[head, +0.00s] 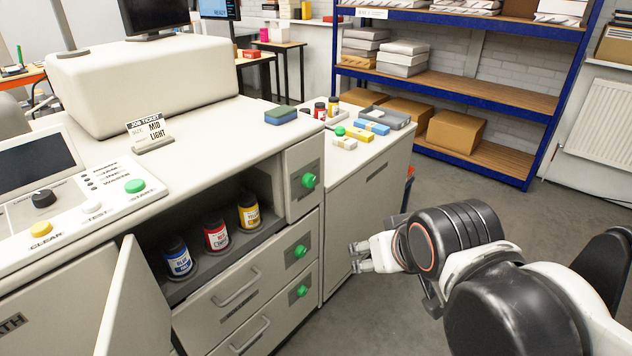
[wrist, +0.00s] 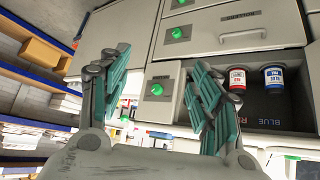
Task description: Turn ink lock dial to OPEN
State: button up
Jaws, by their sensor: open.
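The ink lock dial appears to be the green knob (head: 308,180) on a small grey plate right of the open ink bay (head: 262,182). The same green knob (wrist: 155,89) shows between my fingers in the wrist view, which looks upside down. Its markings are too small to read, so I cannot tell its setting. My gripper (head: 360,257) is open and empty, apart from the cabinet front, to the right of and below the dial in the head view. Its two teal fingers (wrist: 156,56) spread either side of the dial in the wrist view.
Two more green knobs (head: 300,251) (head: 302,290) sit on the drawers below. Blue (head: 178,258), red (head: 216,235) and yellow (head: 248,212) ink bottles stand in the bay. An open white door (head: 135,305) juts out left. The floor (head: 455,190) behind my arm is clear.

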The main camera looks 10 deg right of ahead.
aim_at(312, 183)
jog(key=w+d+r+t+h+p, duration=0.1)
jog(key=w+d+r+t, duration=0.35)
jog(key=w, duration=0.65)
jog(key=w+d+r+t, duration=0.3)
jog(key=w+r, duration=0.2)
jog(key=w, duration=0.5)
jog(key=w+d+r+t+h+p, duration=0.1)
jog(key=w+d+r+t, duration=0.25)
jog(key=w, duration=0.75)
jog(key=w+a+f+n+t+y, duration=0.1)
jog(key=w+f+n+y, duration=0.35)
jog(key=f+y, duration=0.25)
jog(key=s+a+f+n+g+y+p, duration=0.1)
jog(key=a+f+n+g+y, duration=0.15)
jog(key=f, duration=0.75)
jog(key=s+a+f+n+g+y+p, duration=0.1)
jog(key=f+g+y+p, duration=0.2)
jog(key=f, duration=0.8)
jog(key=shift+y, duration=0.35)
jog(key=b+x, duration=0.2)
jog(key=x, duration=0.9)
jog(key=shift+b+x, duration=0.3)
jog(key=shift+x, duration=0.55)
jog(key=shift+r, duration=0.15)
